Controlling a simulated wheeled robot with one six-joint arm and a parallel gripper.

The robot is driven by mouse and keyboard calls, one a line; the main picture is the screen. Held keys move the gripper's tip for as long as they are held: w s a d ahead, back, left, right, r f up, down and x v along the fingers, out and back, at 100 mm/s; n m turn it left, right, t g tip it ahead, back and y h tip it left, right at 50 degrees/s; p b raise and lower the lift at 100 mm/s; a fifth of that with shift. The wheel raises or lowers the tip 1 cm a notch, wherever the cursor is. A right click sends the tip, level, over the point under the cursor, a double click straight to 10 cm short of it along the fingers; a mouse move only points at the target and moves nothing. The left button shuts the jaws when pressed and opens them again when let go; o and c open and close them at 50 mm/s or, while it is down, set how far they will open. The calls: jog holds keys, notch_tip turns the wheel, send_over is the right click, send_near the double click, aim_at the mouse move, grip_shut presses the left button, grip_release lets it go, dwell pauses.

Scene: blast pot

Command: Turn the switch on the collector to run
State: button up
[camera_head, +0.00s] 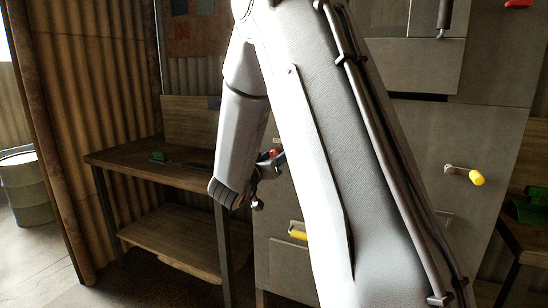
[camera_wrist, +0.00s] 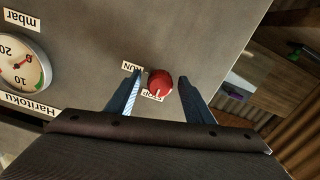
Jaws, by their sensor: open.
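The switch is a red round knob (camera_wrist: 160,82) on the grey panel of the collector (camera_wrist: 110,35), in the wrist view. A RUN label (camera_wrist: 132,67) lies to its upper left and a STOP label (camera_wrist: 152,95), partly hidden, just below it. A pale mark on the knob seems to point toward STOP. My gripper (camera_wrist: 159,76) is open, with one finger on each side of the knob; I cannot tell whether they touch it. In the head view, my gripper (camera_head: 272,158) is beside the grey collector (camera_head: 410,150), largely hidden by my arm.
A round mbar gauge (camera_wrist: 20,65) sits left on the panel. In the head view, a wooden workbench (camera_head: 125,155) stands left, with a green object (camera_head: 158,157). A barrel (camera_head: 26,190) stands far left.

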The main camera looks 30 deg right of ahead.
jog(key=shift+c, duration=0.5)
jog(key=c, duration=1)
jog(key=shift+o, duration=0.3)
